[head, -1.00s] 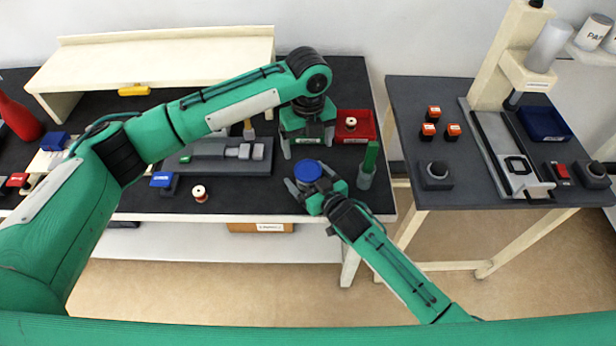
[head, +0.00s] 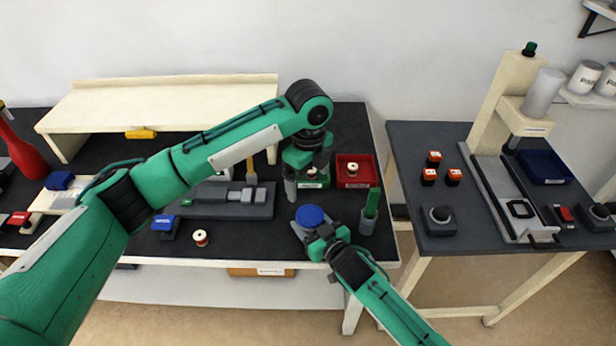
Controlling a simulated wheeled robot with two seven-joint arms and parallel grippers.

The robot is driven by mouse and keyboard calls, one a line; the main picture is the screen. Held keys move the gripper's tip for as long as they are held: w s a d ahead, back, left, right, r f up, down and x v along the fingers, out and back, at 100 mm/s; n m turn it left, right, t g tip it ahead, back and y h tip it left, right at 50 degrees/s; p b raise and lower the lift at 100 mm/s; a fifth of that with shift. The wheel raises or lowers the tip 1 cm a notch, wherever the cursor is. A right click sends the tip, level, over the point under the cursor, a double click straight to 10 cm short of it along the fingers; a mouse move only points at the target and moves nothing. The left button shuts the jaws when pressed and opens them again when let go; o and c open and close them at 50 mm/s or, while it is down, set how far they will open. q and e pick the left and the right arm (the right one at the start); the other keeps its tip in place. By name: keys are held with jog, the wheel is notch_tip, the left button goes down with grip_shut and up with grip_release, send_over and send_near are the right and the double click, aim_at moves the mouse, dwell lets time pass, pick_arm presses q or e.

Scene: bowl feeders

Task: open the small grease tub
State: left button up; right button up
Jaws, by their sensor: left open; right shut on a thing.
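The small tub with a round blue top (head: 310,216) is near the front right edge of the dark workbench. My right gripper (head: 312,226) is shut on the tub from the front. The tub's sides are mostly hidden by its fingers. My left gripper (head: 308,184) is open, pointing down just behind and above the tub, apart from it. A pale spool-like thing shows beside the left gripper's fingers, but I cannot make out whether it touches them.
A red bin (head: 355,171) with a spool stands right of my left gripper. A green-handled tool in a grey holder (head: 367,222) is close to the right of the tub. A grey fixture (head: 228,202) lies to the left. A second table (head: 440,200) stands farther right.

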aim_at(308, 214)
pick_arm(q)
jog(key=shift+n, duration=0.5)
notch_tip(308, 214, down, 11)
jog(key=shift+f, duration=0.2)
jog(key=shift+c, duration=0.4)
jog(key=c, duration=1.1)
jog(key=shift+r, duration=0.1)
jog(key=shift+r, duration=0.15)
jog(key=shift+r, duration=0.95)
